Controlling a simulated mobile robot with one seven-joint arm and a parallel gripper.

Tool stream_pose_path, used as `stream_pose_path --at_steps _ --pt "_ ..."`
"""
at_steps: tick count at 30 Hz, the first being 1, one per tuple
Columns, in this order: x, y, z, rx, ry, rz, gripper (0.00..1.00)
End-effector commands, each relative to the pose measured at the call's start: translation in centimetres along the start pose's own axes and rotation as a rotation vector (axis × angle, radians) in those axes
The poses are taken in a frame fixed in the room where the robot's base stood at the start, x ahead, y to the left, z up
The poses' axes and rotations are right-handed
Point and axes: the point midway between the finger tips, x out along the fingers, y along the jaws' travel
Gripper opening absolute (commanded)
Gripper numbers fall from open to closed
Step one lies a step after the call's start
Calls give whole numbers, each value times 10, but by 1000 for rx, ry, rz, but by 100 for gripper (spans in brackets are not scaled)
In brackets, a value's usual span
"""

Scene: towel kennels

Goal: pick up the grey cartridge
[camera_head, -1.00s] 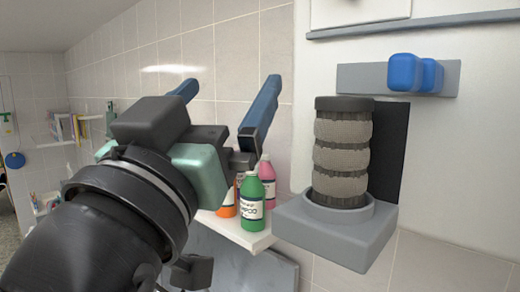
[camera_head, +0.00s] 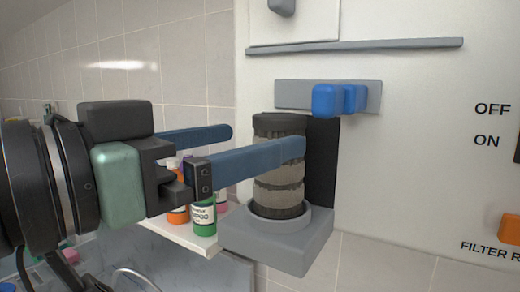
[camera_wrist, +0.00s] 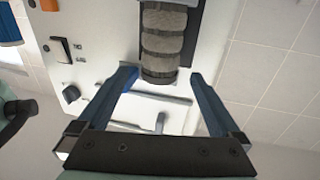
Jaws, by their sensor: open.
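The grey cartridge (camera_head: 279,187), a ribbed dark cylinder with grey bands, stands upright in a round grey holder (camera_head: 290,240) on the white wall panel. My gripper (camera_head: 268,141) is open, with long blue fingers pointing right toward the cartridge. In the head view the near finger crosses in front of the cartridge's upper middle, and the far finger ends to its left. In the wrist view the cartridge (camera_wrist: 162,42) lies beyond and between the two fingertips, its near end about level with them. Touch cannot be told.
Shampoo bottles (camera_head: 203,213) stand on a white shelf (camera_head: 180,233) below my gripper. A grey rail (camera_head: 355,46) runs above. An orange switch (camera_head: 511,228) is at right.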

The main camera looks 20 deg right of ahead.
Motion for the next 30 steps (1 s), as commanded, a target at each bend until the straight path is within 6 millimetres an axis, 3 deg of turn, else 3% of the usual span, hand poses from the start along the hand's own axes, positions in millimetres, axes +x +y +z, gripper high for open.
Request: stream_pose_path --at_steps 8,17,26,30 --pt "21 0 -5 -1 1 0 100" --pt "58 0 -7 0 0 0 100" --pt "63 0 -4 1 2 -2 100" --pt "62 0 -4 1 2 -2 75"
